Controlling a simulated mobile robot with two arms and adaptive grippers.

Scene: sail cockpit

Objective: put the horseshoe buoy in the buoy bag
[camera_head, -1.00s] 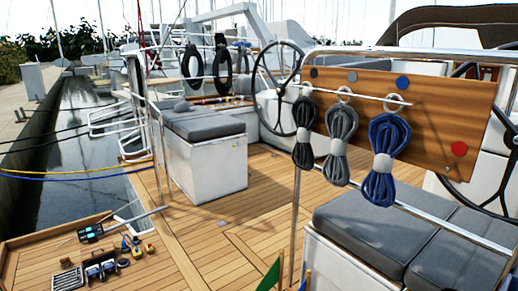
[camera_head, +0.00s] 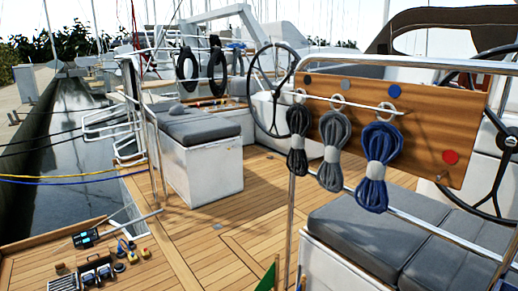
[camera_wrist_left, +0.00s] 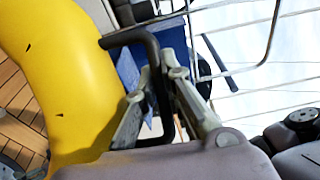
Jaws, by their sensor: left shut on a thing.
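The yellow horseshoe buoy (camera_wrist_left: 75,70) fills the left of the left wrist view; only part of its curve shows. A dark bent handle (camera_wrist_left: 152,55) stands beside it and appears to belong to it. My left gripper (camera_wrist_left: 156,88) has its two grey fingers closed around this handle, with the buoy hanging close beside them. A blue fabric piece (camera_wrist_left: 127,68) shows behind the handle; I cannot tell whether it is the buoy bag. Neither buoy nor gripper shows in the head view, and no bag can be made out there. My right gripper is in neither view.
A steel rail with a wooden board (camera_head: 420,135) and hanging rope coils (camera_head: 376,165) stands at right, above a grey-cushioned seat (camera_head: 365,235). A cushioned white locker (camera_head: 203,165) and a steering wheel (camera_head: 274,88) stand farther off. The teak deck (camera_head: 230,225) between is mostly clear.

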